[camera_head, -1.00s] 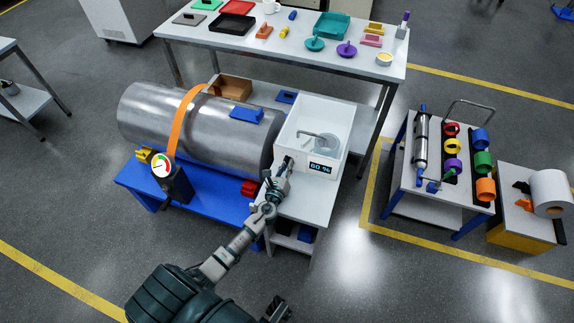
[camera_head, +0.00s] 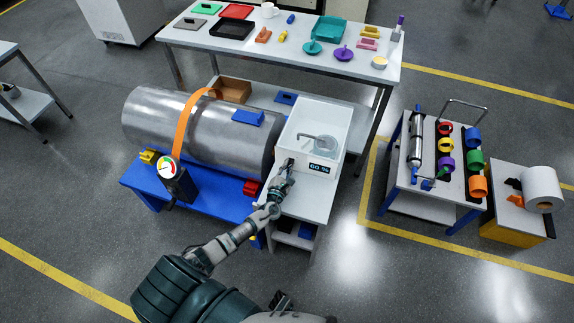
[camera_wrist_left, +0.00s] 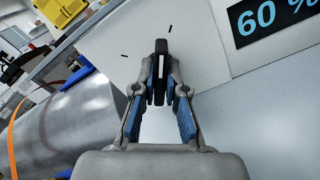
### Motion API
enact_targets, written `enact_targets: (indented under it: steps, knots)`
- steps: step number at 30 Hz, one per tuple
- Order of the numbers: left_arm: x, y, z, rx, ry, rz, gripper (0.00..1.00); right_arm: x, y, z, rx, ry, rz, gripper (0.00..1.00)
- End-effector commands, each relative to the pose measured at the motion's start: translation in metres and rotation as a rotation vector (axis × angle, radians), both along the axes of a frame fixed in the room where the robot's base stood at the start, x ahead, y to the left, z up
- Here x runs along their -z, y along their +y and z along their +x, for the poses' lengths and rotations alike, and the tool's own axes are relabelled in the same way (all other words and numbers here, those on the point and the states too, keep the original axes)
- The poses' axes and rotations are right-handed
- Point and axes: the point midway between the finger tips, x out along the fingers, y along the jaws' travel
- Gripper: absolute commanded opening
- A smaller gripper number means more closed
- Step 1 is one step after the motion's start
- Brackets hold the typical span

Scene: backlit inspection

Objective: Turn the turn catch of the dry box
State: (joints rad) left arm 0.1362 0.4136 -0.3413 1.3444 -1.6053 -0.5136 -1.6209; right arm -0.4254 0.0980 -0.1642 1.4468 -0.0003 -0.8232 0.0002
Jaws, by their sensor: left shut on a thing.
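A metal drum (camera_head: 205,130) with an orange strap and gauge (camera_head: 167,168) lies on a blue stand, close left of my left gripper. A table (camera_head: 225,44) with trays and small objects is behind. A cart (camera_head: 400,185) and a paper roll (camera_head: 541,188) are at right, past open floor.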

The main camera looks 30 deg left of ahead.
Motion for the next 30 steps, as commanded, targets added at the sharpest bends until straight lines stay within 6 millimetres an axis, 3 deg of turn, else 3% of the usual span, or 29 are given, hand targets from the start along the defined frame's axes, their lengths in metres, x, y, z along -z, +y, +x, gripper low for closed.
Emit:
enact_targets:
  steps: [13,29,30]
  knots:
    - [0.001,-0.001,0.000,0.003,0.050,0.195,0.00,0.024,-0.004,-0.025,-0.005,0.015,-0.003,0.00]
    - [0.003,-0.002,0.000,0.004,0.058,0.218,0.00,0.027,-0.005,-0.028,-0.006,0.015,-0.003,0.00]
    - [0.003,-0.002,0.000,0.004,0.058,0.218,0.16,0.027,-0.005,-0.028,-0.006,0.015,-0.003,0.00]
